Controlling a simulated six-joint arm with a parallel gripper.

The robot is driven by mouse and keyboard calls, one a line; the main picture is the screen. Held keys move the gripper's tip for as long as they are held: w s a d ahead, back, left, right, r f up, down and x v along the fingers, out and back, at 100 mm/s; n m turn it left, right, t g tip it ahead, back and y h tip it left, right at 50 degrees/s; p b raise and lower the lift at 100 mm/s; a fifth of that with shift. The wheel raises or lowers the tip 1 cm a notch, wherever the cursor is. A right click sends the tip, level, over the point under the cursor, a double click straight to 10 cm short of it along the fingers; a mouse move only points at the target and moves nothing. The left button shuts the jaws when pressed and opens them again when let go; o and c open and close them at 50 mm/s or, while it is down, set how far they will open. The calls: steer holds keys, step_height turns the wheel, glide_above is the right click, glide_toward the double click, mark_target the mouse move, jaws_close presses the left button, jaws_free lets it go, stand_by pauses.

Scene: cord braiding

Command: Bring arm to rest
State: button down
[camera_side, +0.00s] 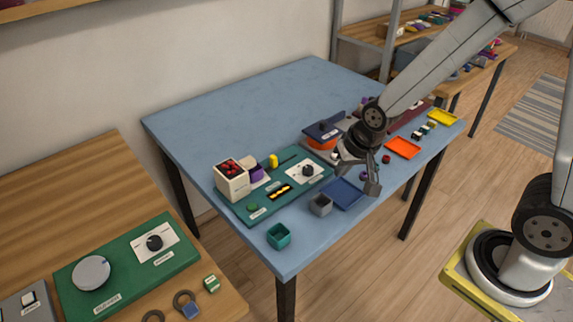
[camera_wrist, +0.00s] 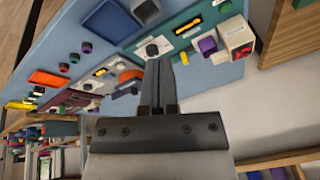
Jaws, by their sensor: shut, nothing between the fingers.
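My gripper (camera_side: 372,176) hangs over the right part of the blue table (camera_side: 280,95) in the side view, near the blue tray (camera_side: 342,193). Its fingers are shut with nothing between them. In the wrist view the closed fingers of my gripper (camera_wrist: 159,85) point up the picture, with the table below them. Parts of the orange bowl and the panels behind are hidden by my wrist in the side view.
A green panel (camera_side: 240,206) with a dial and a white box of red pieces (camera_side: 231,181) lies left of my gripper. Orange (camera_side: 403,148) and yellow (camera_side: 442,117) trays lie right. The table's back left is clear.

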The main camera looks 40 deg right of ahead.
steer(key=s+d+r+n+g, duration=0.1)
steer(key=s+d+n, duration=0.1)
steer(key=s+n, duration=0.3)
steer(key=shift+s, duration=0.7)
